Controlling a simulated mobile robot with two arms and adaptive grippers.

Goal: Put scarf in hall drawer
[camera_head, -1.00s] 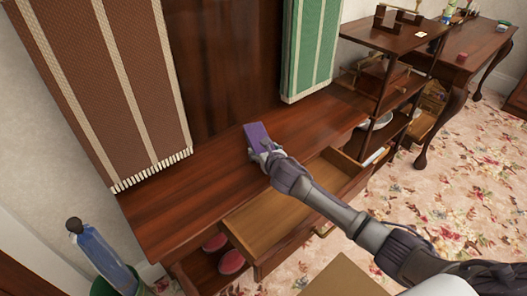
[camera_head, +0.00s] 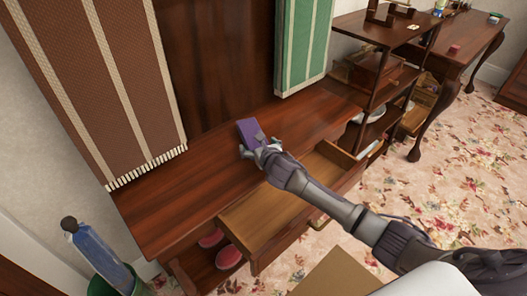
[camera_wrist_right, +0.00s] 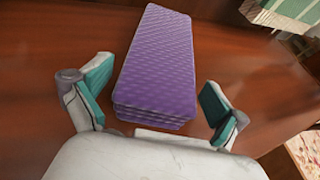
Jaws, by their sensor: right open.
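The scarf (camera_head: 248,130) is a purple, quilted-looking folded stack lying flat on the wooden top of the hall furniture (camera_head: 185,190). It shows large in the right wrist view (camera_wrist_right: 157,60), its near end between the fingers. My right gripper (camera_head: 259,147) is open at the scarf's near end, with one finger on each side and gaps between the fingers and the cloth. The hall drawer (camera_head: 262,217) below the top is pulled out, and its visible floor is bare. My right forearm crosses in front of its right part. My left gripper is not in view.
Brown (camera_head: 120,90) and green (camera_head: 302,50) striped textiles hang behind the top. Red shoes (camera_head: 228,257) sit below the drawer. A shelf unit (camera_head: 385,45) stands to the right, and a green bin (camera_head: 137,287) stands at lower left. Flowered carpet lies in front.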

